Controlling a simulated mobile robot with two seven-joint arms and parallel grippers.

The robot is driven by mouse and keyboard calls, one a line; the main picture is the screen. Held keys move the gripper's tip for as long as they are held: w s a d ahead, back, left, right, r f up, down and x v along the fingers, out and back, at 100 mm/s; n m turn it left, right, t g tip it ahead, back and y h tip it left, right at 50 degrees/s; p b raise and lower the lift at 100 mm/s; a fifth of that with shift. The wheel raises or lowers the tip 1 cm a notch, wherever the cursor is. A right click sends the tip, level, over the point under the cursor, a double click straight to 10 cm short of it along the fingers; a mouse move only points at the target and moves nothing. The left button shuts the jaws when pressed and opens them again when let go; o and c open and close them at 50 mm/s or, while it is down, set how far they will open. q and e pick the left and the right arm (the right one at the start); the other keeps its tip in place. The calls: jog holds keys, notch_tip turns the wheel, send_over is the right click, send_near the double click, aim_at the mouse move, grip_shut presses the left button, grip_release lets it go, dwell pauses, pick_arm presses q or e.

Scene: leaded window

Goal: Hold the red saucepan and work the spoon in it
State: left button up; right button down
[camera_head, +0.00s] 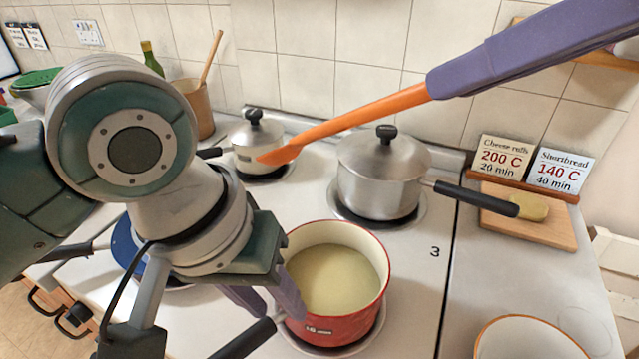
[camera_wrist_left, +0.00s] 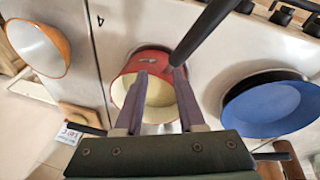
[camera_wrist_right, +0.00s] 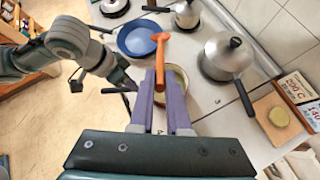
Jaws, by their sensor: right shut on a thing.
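The red saucepan (camera_head: 368,322), cream inside with pale yellow-green contents, stands upright on the front right hob. Its black handle (camera_head: 247,339) points to the lower left. My left gripper (camera_head: 283,310) is at the handle side, fingers apart and pointing down; in the left wrist view (camera_wrist_left: 160,72) the handle passes by one fingertip. I cannot tell whether the fingers touch it. My right gripper (camera_head: 432,84) is shut on the orange spoon (camera_head: 345,125) and holds it in the air, its head to the left of the steel pot in the head view, outside the saucepan.
A lidded steel pot (camera_head: 380,180) stands behind the saucepan, its handle reaching right. A smaller lidded pan (camera_head: 257,148) is at the back left. A blue pan (camera_wrist_left: 265,105) is left of the saucepan. A white bowl (camera_head: 528,340) and a wooden board (camera_head: 545,230) are to the right.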

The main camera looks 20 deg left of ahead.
aim_at(286, 321)
pick_arm(q)
jog(key=w+n, duration=0.1)
jog(key=n, duration=0.1)
jog(key=w+a+r+n+g+y, duration=0.1)
jog(key=w+n, duration=0.1)
jog(key=n, duration=0.1)
jog(key=w+r+n+g+y, duration=0.1)
jog(key=n, duration=0.1)
jog(key=shift+w+a+r+n, duration=0.1)
jog(key=shift+w+a+n, duration=0.1)
jog(key=shift+n, duration=0.2)
notch_tip(286, 321, down, 12)
jog(key=shift+r, duration=0.1)
jog(key=shift+c, duration=0.3)
grip_shut()
dwell(0.9)
